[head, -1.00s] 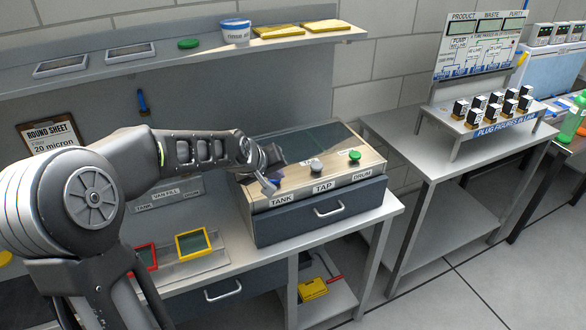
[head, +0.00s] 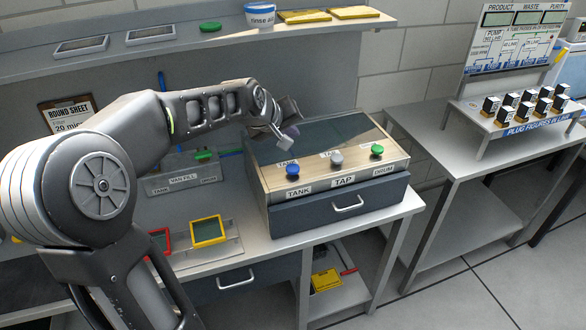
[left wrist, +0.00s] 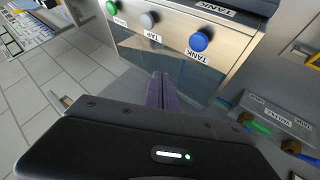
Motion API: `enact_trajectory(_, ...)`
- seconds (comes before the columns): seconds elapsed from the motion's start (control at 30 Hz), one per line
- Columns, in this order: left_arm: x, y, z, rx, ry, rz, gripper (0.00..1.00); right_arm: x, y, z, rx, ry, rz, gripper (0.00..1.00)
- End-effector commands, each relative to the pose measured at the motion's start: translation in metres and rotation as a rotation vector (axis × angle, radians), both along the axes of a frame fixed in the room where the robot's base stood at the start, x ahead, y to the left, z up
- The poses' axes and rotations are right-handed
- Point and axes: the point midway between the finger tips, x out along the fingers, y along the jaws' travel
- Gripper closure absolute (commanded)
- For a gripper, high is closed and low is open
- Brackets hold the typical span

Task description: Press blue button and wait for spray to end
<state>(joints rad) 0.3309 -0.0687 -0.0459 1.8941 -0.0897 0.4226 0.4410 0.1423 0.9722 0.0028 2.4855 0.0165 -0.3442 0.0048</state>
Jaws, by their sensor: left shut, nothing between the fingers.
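The blue button (head: 292,169) is a round knob at the left end of the button box (head: 330,178), above the TANK label. A grey button (head: 336,158) and a green button (head: 377,150) stand to its right, above TAP and DRUM. My left gripper (head: 283,142) is shut and empty, above and behind the blue button and apart from it. In the left wrist view the blue button (left wrist: 199,41) is uncovered, beyond the shut fingers (left wrist: 160,92). No spray shows. My right gripper is not in view.
A shelf (head: 230,45) with a rinse aid tub (head: 260,15) runs above the bench. A tray with red and yellow frames (head: 208,231) sits left of the box. A rack of labelled plugs (head: 520,115) stands on the right table.

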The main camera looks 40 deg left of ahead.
Motion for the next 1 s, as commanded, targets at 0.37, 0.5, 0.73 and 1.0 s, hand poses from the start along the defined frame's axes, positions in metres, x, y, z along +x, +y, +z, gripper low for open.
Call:
enact_trajectory(0.37,-0.001,0.0,-0.053,-0.001,0.002,0.002,1.0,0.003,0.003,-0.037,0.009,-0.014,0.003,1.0)
enact_trajectory(0.5,0.0,0.0,-0.069,-0.001,0.0,0.001,1.0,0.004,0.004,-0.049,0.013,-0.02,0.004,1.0)
enact_trajectory(0.73,0.0,0.0,-0.079,0.0,0.0,0.0,1.0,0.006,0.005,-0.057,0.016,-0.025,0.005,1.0)
enact_trajectory(1.0,0.0,0.0,-0.079,0.0,0.0,0.0,1.0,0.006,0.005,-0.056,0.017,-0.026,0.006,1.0)
